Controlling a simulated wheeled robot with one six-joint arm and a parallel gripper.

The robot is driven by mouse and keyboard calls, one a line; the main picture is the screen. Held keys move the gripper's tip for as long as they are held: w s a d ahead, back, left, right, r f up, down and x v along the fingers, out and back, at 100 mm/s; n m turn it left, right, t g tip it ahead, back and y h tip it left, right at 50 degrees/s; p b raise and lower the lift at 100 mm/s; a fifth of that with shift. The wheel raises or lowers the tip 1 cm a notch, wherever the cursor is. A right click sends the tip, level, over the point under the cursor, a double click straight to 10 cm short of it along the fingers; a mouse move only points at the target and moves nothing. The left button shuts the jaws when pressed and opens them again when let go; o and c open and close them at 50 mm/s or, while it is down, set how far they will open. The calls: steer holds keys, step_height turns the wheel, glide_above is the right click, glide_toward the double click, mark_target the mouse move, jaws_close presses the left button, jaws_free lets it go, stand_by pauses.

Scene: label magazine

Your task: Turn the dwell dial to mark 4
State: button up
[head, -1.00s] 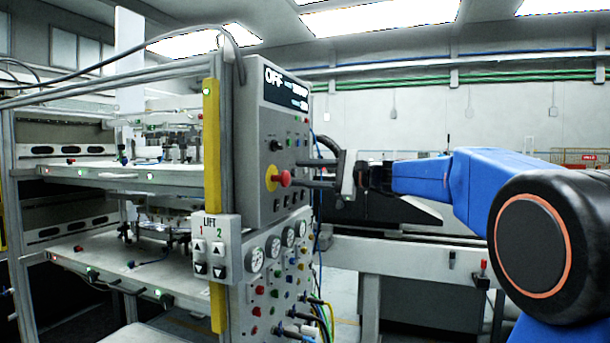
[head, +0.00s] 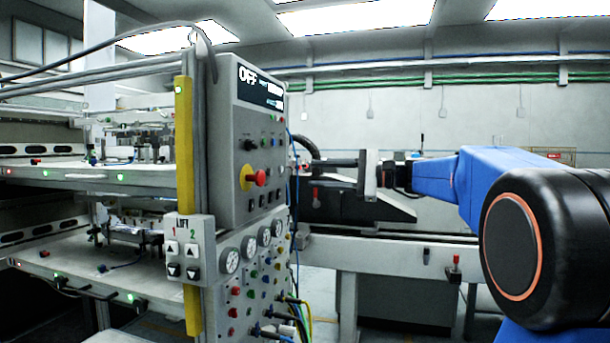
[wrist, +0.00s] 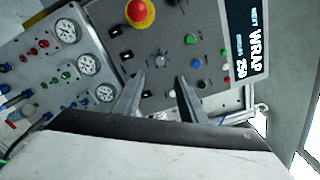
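The control panel (head: 228,172) stands upright left of centre in the head view, with an OFF display, a black selector knob (head: 249,144), a red mushroom button on yellow and small coloured buttons. The wrist view shows the panel face with a small grey knob (wrist: 160,61) just beyond my fingertips. I cannot read a dwell label or marks, so I cannot tell which knob is the dwell dial. My gripper (head: 322,172) is right of the panel, apart from it. Its two fingers (wrist: 161,80) are spread with nothing between them.
The red mushroom button (wrist: 140,11) lies near the grey knob. Round gauges (wrist: 88,64) and coloured fittings sit beside it. A LIFT button box (head: 188,248) juts out by the yellow post (head: 184,140). Cables (head: 302,310) hang at the panel's lower right.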

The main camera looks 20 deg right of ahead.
steer(key=shift+v, duration=2.75)
steer(key=s+a+f+n+g+h, duration=0.2)
steer(key=s+a+f+g+h, duration=0.1)
steer(key=s+a+f, duration=0.65)
steer(key=s+a+f+n+g+h, duration=0.2)
steer(key=s+a+f+h, duration=0.3)
steer(key=f, duration=0.7)
steer(key=s+d+f+n+h, duration=0.3)
steer(key=s+f+n, duration=0.1)
steer(key=s+f, duration=0.5)
steer(key=s+d+f+n+h, duration=0.3)
steer(key=s+d+f+n, duration=0.1)
steer(key=s+f, duration=0.5)
step_height(320, 180, down, 2)
steer(key=shift+s+f+n+g+h, duration=0.15)
steer(key=shift+s+n+g+h, duration=0.15)
steer(key=shift+n+g, duration=0.15)
